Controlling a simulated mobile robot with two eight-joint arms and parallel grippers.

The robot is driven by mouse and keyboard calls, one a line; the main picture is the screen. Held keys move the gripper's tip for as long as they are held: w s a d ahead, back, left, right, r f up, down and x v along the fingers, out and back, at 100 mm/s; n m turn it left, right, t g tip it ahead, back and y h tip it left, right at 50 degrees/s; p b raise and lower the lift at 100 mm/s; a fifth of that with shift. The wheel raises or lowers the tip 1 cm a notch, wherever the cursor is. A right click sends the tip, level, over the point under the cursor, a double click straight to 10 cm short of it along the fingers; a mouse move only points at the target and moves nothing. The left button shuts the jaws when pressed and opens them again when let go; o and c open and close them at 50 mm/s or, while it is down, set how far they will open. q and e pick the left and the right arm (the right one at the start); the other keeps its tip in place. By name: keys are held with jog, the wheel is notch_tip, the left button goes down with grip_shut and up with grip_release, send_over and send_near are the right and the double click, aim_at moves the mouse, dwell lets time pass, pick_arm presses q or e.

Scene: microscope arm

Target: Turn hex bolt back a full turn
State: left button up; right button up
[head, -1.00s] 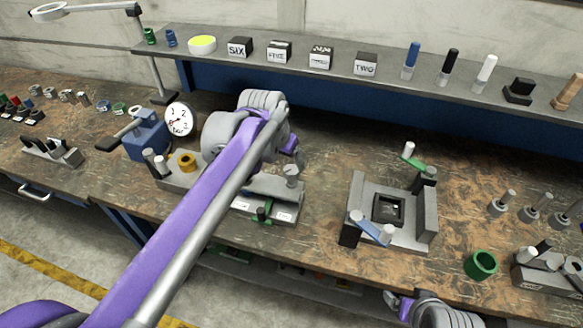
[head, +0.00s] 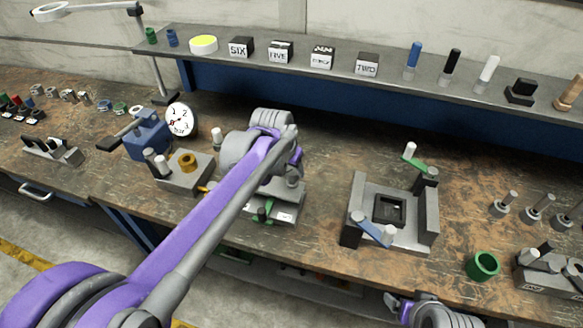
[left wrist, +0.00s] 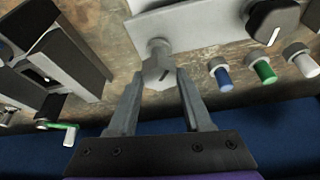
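The hex bolt (left wrist: 158,68) is a grey bolt with a short dark mark on its head. In the left wrist view it stands between the fingertips of my left gripper (left wrist: 159,76). The fingers are open, one on each side of the bolt head, with narrow gaps that look clear of it. The bolt sits by a light grey plate (left wrist: 190,27). In the head view my left arm and wrist cover most of this fixture (head: 284,213) and hide the fingers. Part of my right arm shows at the bottom edge of the head view; its fingers cannot be made out.
In the left wrist view, a black knob (left wrist: 272,20) and blue (left wrist: 222,76), green (left wrist: 263,71) and white pegs stand right of the bolt. A grey fixture (head: 427,215) with a square socket stands to the right, a brass-ringed block (head: 185,180) to the left.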

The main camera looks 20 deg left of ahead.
pick_arm(q)
grip_shut()
jog(key=shift+n, duration=0.5)
jog(key=n+y, duration=0.1)
jog(key=n, duration=0.2)
jog(key=shift+d+n+y, duration=0.15)
jog(key=shift+n+y, duration=0.75)
jog(key=shift+n, duration=1)
jog(key=shift+f+g, duration=0.1)
jog(key=shift+g, duration=0.2)
jog(key=o, duration=0.8)
grip_release()
